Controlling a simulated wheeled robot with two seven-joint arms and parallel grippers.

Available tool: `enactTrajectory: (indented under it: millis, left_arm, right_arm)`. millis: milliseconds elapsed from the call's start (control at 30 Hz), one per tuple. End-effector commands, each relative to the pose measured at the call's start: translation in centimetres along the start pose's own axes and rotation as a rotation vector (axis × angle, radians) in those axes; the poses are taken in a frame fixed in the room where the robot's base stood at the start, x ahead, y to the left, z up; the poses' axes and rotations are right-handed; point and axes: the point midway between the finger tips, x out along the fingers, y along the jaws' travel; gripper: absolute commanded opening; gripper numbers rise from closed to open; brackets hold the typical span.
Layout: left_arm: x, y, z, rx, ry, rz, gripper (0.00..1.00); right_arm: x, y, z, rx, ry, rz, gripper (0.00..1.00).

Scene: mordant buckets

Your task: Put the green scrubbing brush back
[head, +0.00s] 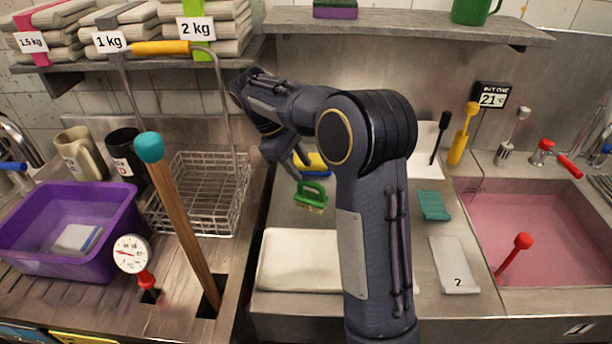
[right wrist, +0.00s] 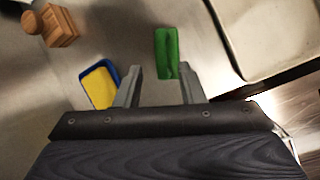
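The green scrubbing brush (head: 311,191) lies on the steel counter in the middle of the head view, its pale bristles showing below the green handle. It also shows in the right wrist view (right wrist: 167,52), just ahead of my fingers and closer to the right-hand one. My right gripper (head: 285,164) is above and left of the brush in the head view, partly hidden by its own arm. In the right wrist view, its two fingers (right wrist: 160,70) are apart with nothing gripped. Whether the brush's near end is between the fingertips or below them, I cannot tell. My left gripper is out of view.
A blue and yellow block (head: 317,163) lies beside the brush. A white folded pad (head: 300,260) is nearer the front. A wire basket (head: 197,195) and a purple tub (head: 72,230) stand left; a sink with pink liquid (head: 530,235) is right. A shelf (head: 420,24) runs above.

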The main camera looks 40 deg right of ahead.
Motion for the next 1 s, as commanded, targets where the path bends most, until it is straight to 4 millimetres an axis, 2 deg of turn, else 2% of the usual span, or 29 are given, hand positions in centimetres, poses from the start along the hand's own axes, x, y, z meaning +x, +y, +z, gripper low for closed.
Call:
enactTrajectory:
  millis: [133,267,367,500,600,700,800,900,1000]
  left_arm:
    - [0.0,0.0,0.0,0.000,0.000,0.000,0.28]
    - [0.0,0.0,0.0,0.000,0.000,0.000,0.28]
    - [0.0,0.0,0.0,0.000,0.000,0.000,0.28]
    - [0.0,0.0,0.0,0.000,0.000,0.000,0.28]
    - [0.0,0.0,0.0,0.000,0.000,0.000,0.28]
    - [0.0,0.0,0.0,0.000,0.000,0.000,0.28]
    - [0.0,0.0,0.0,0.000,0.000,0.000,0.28]
    - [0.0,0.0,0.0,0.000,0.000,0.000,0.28]
    - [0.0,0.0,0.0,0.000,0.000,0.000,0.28]
  right_arm:
    - [-0.7,-0.5,1.0,0.017,0.042,-0.027,0.35]
    - [-0.6,-2.8,4.1,0.076,0.185,-0.115,0.35]
    - [-0.5,-6.3,7.0,0.152,0.341,-0.213,0.35]
    - [-0.2,-12.4,10.7,0.278,0.551,-0.344,0.35]
    - [0.4,-16.9,12.6,0.370,0.674,-0.428,0.35]
    - [1.3,-20.6,13.7,0.456,0.767,-0.495,0.35]
    - [2.2,-23.1,14.2,0.522,0.827,-0.541,0.35]
    - [2.8,-24.6,14.4,0.562,0.859,-0.566,0.35]
    - [3.1,-25.1,14.4,0.577,0.871,-0.575,0.35]
